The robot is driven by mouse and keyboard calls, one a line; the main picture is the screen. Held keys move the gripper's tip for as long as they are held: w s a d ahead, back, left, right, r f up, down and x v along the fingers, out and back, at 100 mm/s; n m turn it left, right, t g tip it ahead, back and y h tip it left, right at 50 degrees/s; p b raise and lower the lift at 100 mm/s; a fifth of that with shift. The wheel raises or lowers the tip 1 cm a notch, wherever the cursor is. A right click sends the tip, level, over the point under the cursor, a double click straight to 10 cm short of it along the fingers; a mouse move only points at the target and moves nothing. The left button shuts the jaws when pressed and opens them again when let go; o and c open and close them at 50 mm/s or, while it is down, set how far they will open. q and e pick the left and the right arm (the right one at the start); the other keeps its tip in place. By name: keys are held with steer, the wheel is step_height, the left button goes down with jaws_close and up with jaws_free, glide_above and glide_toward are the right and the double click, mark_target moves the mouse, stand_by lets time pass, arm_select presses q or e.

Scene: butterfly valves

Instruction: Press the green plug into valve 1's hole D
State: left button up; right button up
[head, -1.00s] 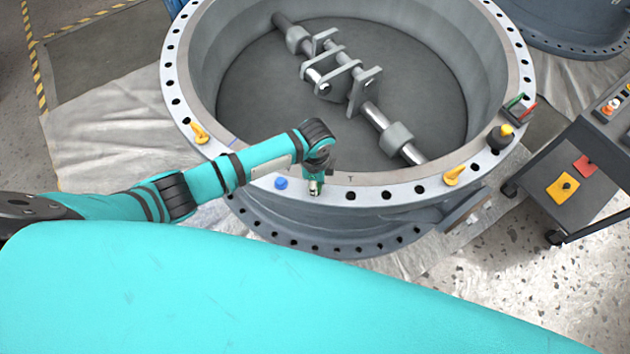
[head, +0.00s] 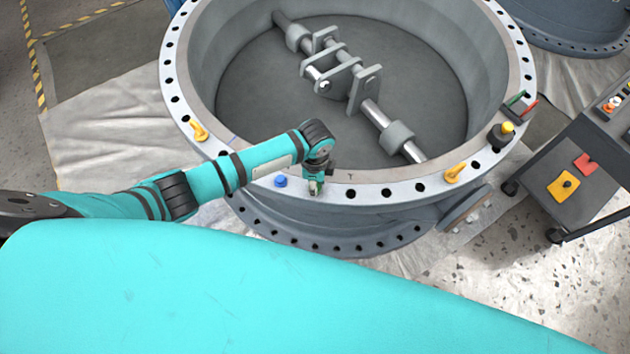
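Valve 1, taken to be the large grey ring-shaped body (head: 184,112), has a pale top flange with a row of round holes. My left gripper (head: 314,189) points down at the near part of this flange, just right of a blue plug (head: 281,182) seated there. A small green patch shows between its fingers. It may be the green plug, but it is too small and too hidden to be sure, and so is the finger opening. The hole under the gripper is covered, and no letter D is readable. My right gripper is not in view.
Yellow pieces (head: 199,131) and (head: 455,174) stand on the flange left and right. A cart (head: 597,168) stands farther right. Open holes lie right of the gripper.

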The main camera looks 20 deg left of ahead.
arm_select(q)
steer(key=shift+p, duration=0.3)
stand_by(0.5)
steer(key=shift+f, duration=0.15)
steer(key=shift+f, duration=0.2)
steer(key=shift+f+b, duration=0.25)
steer(key=shift+b, duration=0.1)
steer(key=o, duration=1.4)
steer(key=shift+r, duration=0.1)
step_height(320, 180, up, 6)
steer(key=p, duration=0.6)
steer(key=shift+p, duration=0.35)
